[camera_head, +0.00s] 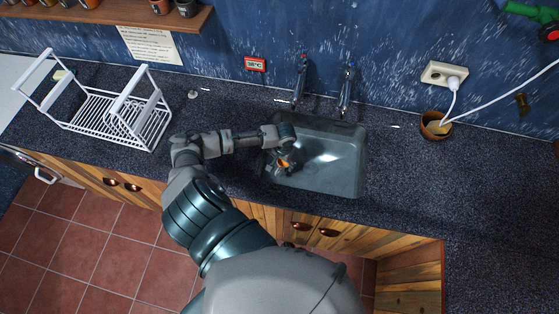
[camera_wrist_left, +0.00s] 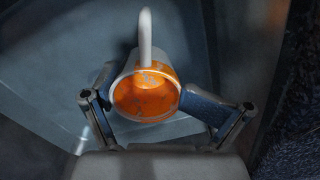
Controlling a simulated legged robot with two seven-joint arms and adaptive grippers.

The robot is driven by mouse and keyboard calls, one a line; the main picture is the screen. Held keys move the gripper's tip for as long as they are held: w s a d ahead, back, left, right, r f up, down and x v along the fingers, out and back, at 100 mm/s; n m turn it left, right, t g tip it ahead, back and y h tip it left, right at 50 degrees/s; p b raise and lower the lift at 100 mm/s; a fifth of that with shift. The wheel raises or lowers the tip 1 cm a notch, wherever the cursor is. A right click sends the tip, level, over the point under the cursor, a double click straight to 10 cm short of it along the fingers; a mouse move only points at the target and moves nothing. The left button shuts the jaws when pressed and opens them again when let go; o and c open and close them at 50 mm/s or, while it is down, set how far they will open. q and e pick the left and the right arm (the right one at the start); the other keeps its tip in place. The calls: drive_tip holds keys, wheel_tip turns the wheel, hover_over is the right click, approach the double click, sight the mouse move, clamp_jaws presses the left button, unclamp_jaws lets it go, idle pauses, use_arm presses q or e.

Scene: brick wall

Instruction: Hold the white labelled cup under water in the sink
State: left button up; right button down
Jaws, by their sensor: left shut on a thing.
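A cup (camera_wrist_left: 146,97) with a white rim, a white handle and an orange face shows between the fingers of my left gripper (camera_wrist_left: 165,108) in the left wrist view. The fingers are shut on its two sides, and the handle points to the top of the picture. In the head view, my left gripper (camera_head: 284,166) is over the left part of the grey sink (camera_head: 340,168), and only a small orange patch of the cup shows there. No label can be made out. Two taps, one red-topped (camera_head: 301,78) and one blue-topped (camera_head: 347,88), stand behind the sink. My right gripper is not in view.
A white dish rack (camera_head: 118,112) stands on the dark speckled counter (camera_head: 225,103) at the left. A brown pot (camera_head: 435,125) and a plugged white cable (camera_head: 450,98) are right of the sink.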

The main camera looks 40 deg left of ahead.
sight(281, 173)
use_arm(q)
drive_tip(key=f+b, duration=0.1)
drive_tip(key=d+f+b, duration=0.1)
drive_tip(key=shift+w+f+b, duration=0.1)
drive_tip(key=shift+f+b, duration=0.2)
drive_tip(key=shift+f, duration=0.3)
drive_tip(key=f, duration=0.2)
drive_tip(key=a+f+b, duration=0.1)
drive_tip(key=shift+a+f, duration=0.2)
drive_tip(key=shift+f, duration=0.45)
drive_tip(key=shift+d+f+b, duration=0.1)
drive_tip(key=shift+d+b, duration=0.15)
drive_tip(key=shift+b, duration=0.05)
drive_tip(key=shift+d, duration=0.15)
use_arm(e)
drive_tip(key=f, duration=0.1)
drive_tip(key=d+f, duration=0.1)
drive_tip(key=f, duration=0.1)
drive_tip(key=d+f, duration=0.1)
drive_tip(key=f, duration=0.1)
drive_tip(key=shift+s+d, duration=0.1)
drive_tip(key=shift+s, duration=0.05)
use_arm(q)
drive_tip(key=shift+a, duration=0.2)
